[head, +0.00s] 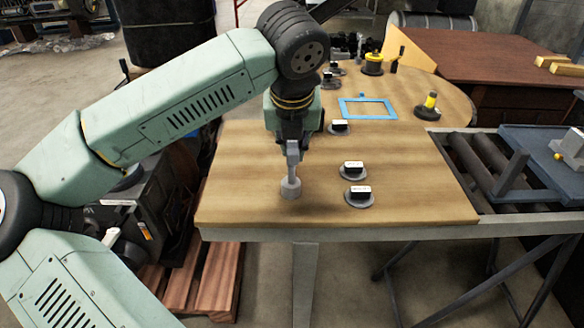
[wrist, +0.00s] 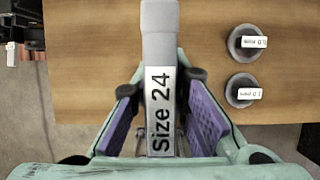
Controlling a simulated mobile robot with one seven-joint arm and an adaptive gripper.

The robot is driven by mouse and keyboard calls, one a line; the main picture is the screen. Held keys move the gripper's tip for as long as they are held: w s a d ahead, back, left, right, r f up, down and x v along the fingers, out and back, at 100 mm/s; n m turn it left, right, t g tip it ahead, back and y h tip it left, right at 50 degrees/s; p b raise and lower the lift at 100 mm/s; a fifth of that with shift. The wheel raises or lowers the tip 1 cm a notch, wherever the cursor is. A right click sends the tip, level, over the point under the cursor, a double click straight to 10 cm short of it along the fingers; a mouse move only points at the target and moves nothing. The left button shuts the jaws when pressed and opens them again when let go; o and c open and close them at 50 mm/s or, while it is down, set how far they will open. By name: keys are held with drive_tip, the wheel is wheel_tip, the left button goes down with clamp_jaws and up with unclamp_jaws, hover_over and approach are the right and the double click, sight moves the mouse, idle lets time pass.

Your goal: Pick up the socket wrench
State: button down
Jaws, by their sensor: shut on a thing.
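The socket wrench (wrist: 160,55) is a grey metal tool with a white label reading "Size 24". It stands out between the purple-padded fingers of my gripper (wrist: 160,98) in the wrist view. My gripper (head: 292,140) is shut on it. In the head view the wrench (head: 291,172) points down from my gripper, its wide socket end lowest, over the front left part of the wooden table (head: 245,190). I cannot tell whether that end touches the table top.
Two grey discs with white labels (head: 358,197) (head: 353,172) sit right of the wrench. Similar labelled discs, a blue frame (head: 367,108) and yellow-topped parts (head: 430,106) lie farther back. A roller conveyor (head: 480,165) adjoins the table's right side. The front left table top is clear.

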drive_tip(key=shift+r, duration=0.15)
drive_tip(key=shift+r+b, duration=0.4)
drive_tip(key=shift+r, duration=0.25)
drive_tip(key=shift+b+v, duration=0.55)
drive_tip(key=shift+v, duration=0.45)
drive_tip(key=s+a+b, duration=0.1)
drive_tip(key=s+b, duration=0.1)
drive_tip(key=s, duration=0.5)
drive_tip(key=s+a+r+b, duration=0.1)
drive_tip(key=s+a+b, duration=0.1)
drive_tip(key=s, duration=0.6)
drive_tip(key=shift+a+r, duration=0.3)
drive_tip(key=c, duration=2.2)
unclamp_jaws()
drive_tip(key=shift+w, duration=0.1)
clamp_jaws()
